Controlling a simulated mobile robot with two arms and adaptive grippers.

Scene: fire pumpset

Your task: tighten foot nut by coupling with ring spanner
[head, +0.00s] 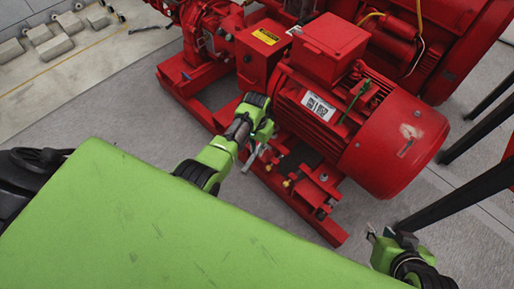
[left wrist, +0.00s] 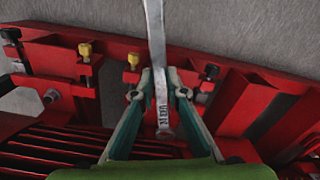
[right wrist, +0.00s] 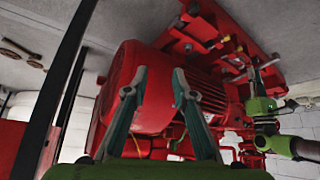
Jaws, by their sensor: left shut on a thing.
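My left gripper (head: 262,143) is shut on a silver ring spanner (head: 250,158) beside the red motor (head: 330,115). In the left wrist view the spanner (left wrist: 158,80) runs between the fingers, over the red base rail toward the floor; its far end is out of frame. Yellow-headed bolts (left wrist: 133,60) and dark bolts (left wrist: 210,72) stand along the motor's foot side. I cannot tell which nut is the foot nut by the coupling, nor whether the spanner touches one. My right gripper (head: 375,235) is open and empty; its fingers show in the right wrist view (right wrist: 155,90).
A red guard with a yellow label (head: 265,37) stands left of the motor. A green surface (head: 150,220) fills the lower left. Dark posts (head: 465,190) stand at the right. Grey floor lies open between the base and the right gripper.

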